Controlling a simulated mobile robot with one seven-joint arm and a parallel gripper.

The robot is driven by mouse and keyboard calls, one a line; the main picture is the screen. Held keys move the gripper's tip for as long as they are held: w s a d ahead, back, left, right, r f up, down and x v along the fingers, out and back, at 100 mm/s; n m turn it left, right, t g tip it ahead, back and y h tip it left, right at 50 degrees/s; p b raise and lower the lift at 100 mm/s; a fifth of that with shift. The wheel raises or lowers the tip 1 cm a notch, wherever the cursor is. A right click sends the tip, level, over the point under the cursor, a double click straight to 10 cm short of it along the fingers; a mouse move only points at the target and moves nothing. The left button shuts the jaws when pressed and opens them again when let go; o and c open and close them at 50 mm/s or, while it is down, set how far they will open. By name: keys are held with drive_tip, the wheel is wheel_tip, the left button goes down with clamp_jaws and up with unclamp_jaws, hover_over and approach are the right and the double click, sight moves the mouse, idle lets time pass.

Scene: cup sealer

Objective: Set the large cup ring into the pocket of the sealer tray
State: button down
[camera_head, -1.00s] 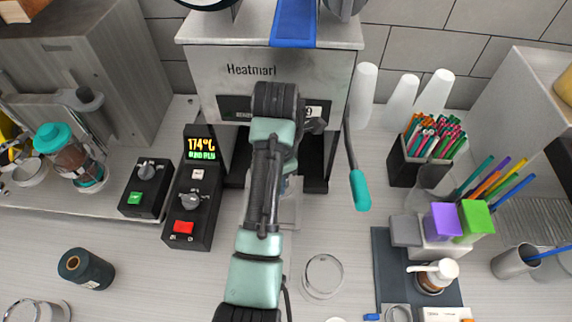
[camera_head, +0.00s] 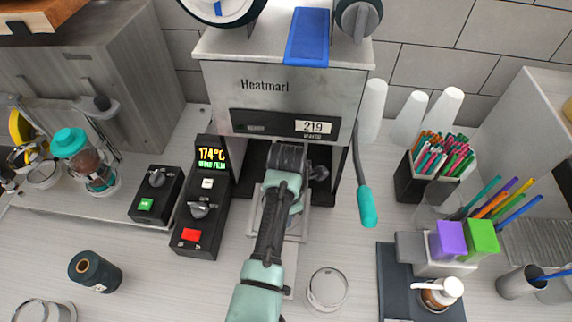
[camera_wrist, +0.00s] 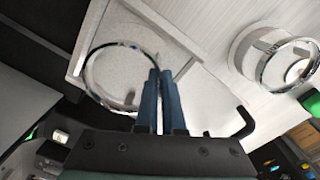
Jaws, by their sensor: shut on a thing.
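The sealer tray (camera_head: 303,226) is a pale square frame sticking out at the front of the sealer's base, partly hidden by my arm in the head view. In the wrist view the tray (camera_wrist: 178,72) lies below my gripper. My gripper (camera_wrist: 158,78) has its blue fingers shut on the rim of the large cup ring (camera_wrist: 88,62), a thin shiny hoop. The ring appears over the tray. Whether it touches the tray or sits in the pocket I cannot tell. In the head view my wrist hides the fingers and the held ring.
The sealer (camera_head: 285,90) stands over the tray, with its teal-ended lever (camera_head: 367,205) to the right. A control box (camera_head: 203,210) is close on the left.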

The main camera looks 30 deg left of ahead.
drive_tip(key=shift+f, duration=0.3)
drive_tip(key=c, duration=1)
unclamp_jaws()
drive_tip(key=shift+c, duration=0.2)
drive_tip(key=shift+r, duration=0.1)
wheel_tip(320, 180, up, 13)
drive_tip(key=p, duration=0.1)
drive_tip(key=shift+f, duration=0.2)
drive_tip(key=shift+d, duration=0.1)
